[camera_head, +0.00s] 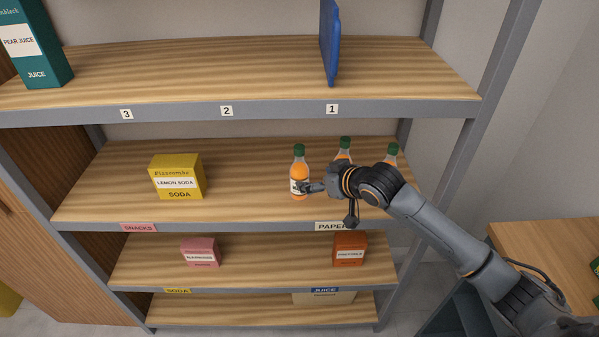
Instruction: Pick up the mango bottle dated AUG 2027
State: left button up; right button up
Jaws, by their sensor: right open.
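Three orange bottles with green caps stand upright on the middle shelf. The left bottle (299,163) is the nearest of them, with a pale label partly covered by my gripper. The middle bottle (344,153) and the right bottle (391,155) show only their tops behind my right arm. No date can be read on any of them. My right gripper (310,187) is open, with its fingers at the lower right side of the left bottle. I cannot tell whether they touch it or reach around it. My left gripper is out of view.
A yellow lemon soda box (176,177) stands left on the same shelf, with bare wood between. The upper shelf (200,70) holds a teal pear juice box (38,45) and a blue upright item (329,45). A grey post (455,150) stands right of the bottles.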

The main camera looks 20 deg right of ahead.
aim_at(306, 177)
jog(key=x, duration=0.4)
jog(key=shift+r, duration=0.1)
jog(key=shift+p+x, duration=1)
jog(key=shift+x, duration=1.8)
jog(key=shift+s, duration=0.15)
jog(key=c, duration=1.4)
jog(key=shift+c, duration=1)
